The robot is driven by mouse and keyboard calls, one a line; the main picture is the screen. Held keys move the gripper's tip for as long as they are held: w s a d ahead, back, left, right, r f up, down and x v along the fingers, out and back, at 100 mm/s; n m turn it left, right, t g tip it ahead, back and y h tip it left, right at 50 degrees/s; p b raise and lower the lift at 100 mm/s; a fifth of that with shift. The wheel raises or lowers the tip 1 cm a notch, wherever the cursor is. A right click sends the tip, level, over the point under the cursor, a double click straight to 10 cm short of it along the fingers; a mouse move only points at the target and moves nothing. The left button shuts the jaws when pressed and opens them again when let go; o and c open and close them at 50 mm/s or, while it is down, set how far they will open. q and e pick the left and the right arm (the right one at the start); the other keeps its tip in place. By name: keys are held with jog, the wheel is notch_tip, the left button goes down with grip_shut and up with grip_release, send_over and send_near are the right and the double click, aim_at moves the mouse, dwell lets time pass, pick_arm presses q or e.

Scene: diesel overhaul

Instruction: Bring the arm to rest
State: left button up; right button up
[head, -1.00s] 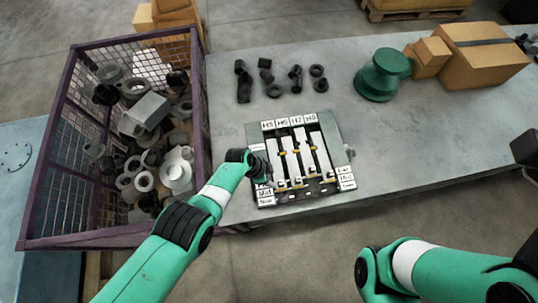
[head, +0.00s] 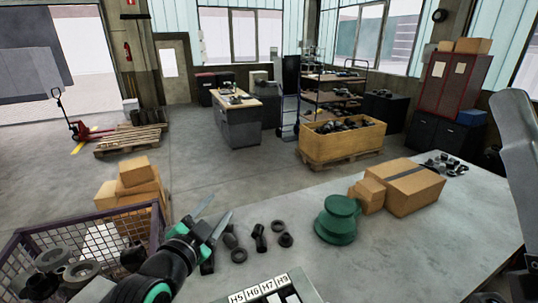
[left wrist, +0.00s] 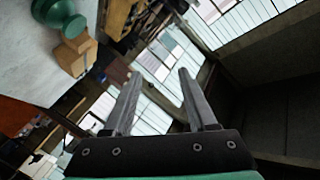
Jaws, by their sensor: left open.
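My left gripper (head: 212,224) is raised above the near left part of the grey table, with its two fingers apart and nothing between them. In the left wrist view the open fingers (left wrist: 160,98) point toward windows and walls, and the gap between them is empty. My right gripper does not clearly show; only a grey, blurred part of my body stands at the right edge of the head view.
A labelled fixture (head: 262,295) is cut off at the bottom. Black rings (head: 286,240), a green part (head: 338,222) and cardboard boxes (head: 412,188) stand on the table. A wire bin (head: 28,236) of parts is at left. The table's right front (head: 440,250) is bare.

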pick_arm(q)
jog(key=s+a+r+n+t, duration=0.25)
jog(key=s+r, duration=0.35)
jog(key=r, duration=0.4)
jog(key=s+a+r+n+t, duration=0.1)
jog(key=s+r+t, duration=0.4)
jog(key=r, duration=0.6)
jog(key=s+a+r+n+t+y, duration=0.2)
jog(key=s+r+n+t, duration=0.2)
jog(key=s, duration=1)
jog(key=shift+s+a+r+n, duration=0.25)
jog(key=shift+r+n, duration=1.2)
jog(key=shift+r, duration=0.75)
